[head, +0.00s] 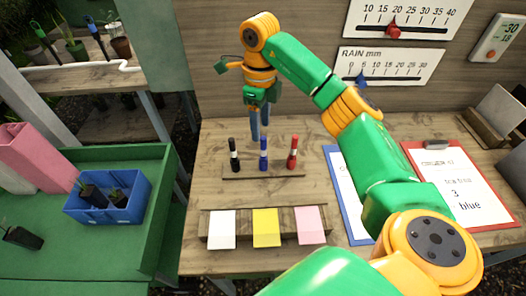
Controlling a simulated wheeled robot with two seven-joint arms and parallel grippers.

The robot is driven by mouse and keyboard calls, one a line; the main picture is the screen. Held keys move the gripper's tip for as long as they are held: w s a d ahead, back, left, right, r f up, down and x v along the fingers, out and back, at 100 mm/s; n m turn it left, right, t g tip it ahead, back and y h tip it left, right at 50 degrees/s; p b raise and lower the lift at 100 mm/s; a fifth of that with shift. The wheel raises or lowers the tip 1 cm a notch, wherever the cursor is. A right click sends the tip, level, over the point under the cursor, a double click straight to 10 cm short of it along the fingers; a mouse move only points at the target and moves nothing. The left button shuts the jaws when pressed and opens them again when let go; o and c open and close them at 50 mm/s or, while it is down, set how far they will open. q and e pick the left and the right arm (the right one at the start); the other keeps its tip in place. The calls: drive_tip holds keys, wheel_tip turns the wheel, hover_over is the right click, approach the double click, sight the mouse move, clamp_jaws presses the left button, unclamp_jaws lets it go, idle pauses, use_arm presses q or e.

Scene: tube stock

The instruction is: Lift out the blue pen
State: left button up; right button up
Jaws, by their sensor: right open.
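The blue pen (263,155) stands upright in the middle of a low wooden holder (240,175) on the table. A black pen (234,156) stands to its left and a red pen (292,153) to its right. My right gripper (260,132) points down at the top of the blue pen, its narrow fingers open. The fingers overlap the pen's upper end in the picture; I cannot tell whether they touch it. My left gripper is not in view.
White (222,229), yellow (267,227) and pink (310,224) cards lie at the table's front. Clipboards, one reading "3 blue" (462,190), lie at right under my arm. A blue crate (108,213) with potted plants sits on the green bench at left.

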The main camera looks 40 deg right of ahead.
sight(264, 151)
wheel_tip(264, 151, down, 3)
drive_tip(key=shift+s+r+b, duration=0.1)
drive_tip(key=shift+r+b, duration=0.05)
drive_tip(key=shift+b, duration=0.6)
drive_tip(key=shift+f, duration=0.35)
drive_tip(key=f, duration=0.1)
drive_tip(key=f+p, duration=0.1)
drive_tip(key=f, duration=0.1)
drive_tip(key=f+p, duration=0.1)
drive_tip(key=f, duration=0.1)
drive_tip(key=shift+s+d+f, duration=0.1)
drive_tip(key=shift+s+d, duration=0.1)
drive_tip(key=shift+s, duration=0.15)
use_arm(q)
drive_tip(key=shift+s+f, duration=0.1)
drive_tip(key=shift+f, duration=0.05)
use_arm(e)
drive_tip(key=shift+f, duration=0.45)
clamp_jaws()
